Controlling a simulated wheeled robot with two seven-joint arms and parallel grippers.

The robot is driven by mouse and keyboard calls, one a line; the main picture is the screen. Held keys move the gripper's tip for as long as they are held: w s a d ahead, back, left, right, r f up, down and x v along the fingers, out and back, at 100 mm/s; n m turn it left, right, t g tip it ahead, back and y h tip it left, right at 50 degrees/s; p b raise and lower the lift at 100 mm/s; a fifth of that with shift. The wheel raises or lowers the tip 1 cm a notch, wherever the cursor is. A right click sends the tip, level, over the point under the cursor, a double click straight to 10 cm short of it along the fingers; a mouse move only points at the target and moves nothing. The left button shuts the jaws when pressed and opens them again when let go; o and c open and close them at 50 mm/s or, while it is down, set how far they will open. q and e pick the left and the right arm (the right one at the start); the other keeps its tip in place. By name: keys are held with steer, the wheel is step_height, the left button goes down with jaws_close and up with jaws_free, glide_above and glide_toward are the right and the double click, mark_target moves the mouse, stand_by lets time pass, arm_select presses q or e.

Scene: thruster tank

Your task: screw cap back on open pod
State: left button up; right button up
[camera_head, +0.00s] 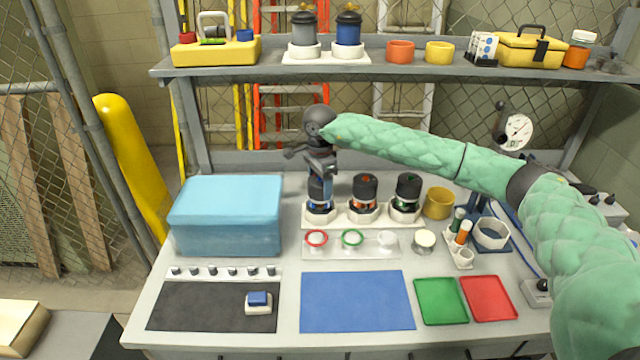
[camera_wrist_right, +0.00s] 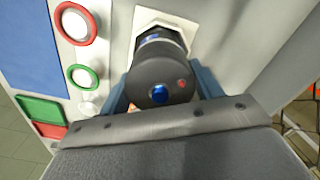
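My right gripper (camera_head: 320,190) reaches down over the leftmost pod (camera_head: 320,207) in the white rack. In the right wrist view, a round dark cap (camera_wrist_right: 162,72) with a blue centre and a small red mark sits between its two blue-grey fingers (camera_wrist_right: 162,92). The fingers lie against both sides of the cap, and the gripper looks shut on it. The cap is over the pod, whose blue part shows beyond it; whether it is fully seated is hidden. The middle pod (camera_head: 364,190) and right pod (camera_head: 408,190) have dark tops with red and green marks. My left gripper is not in view.
In front of the rack, a pale tray (camera_head: 335,255) holds a red ring (camera_head: 316,238) and a green ring (camera_head: 352,238). A blue box (camera_head: 228,215) stands left, a yellow cup (camera_head: 438,203) right. The blue mat (camera_head: 356,300) is clear. A shelf (camera_head: 270,67) spans above.

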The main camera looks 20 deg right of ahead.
steer(key=shift+o, duration=0.8)
steer(key=shift+c, duration=0.6)
steer(key=shift+f+m+b, duration=0.1)
steer(key=shift+m+b, duration=0.35)
steer(key=shift+m, duration=0.55)
steer(key=m+b, duration=0.1)
steer(key=m, duration=0.5)
steer(key=shift+b, duration=0.3)
steer(key=m, duration=0.5)
steer(key=shift+b, duration=0.4)
steer(key=m, duration=0.4)
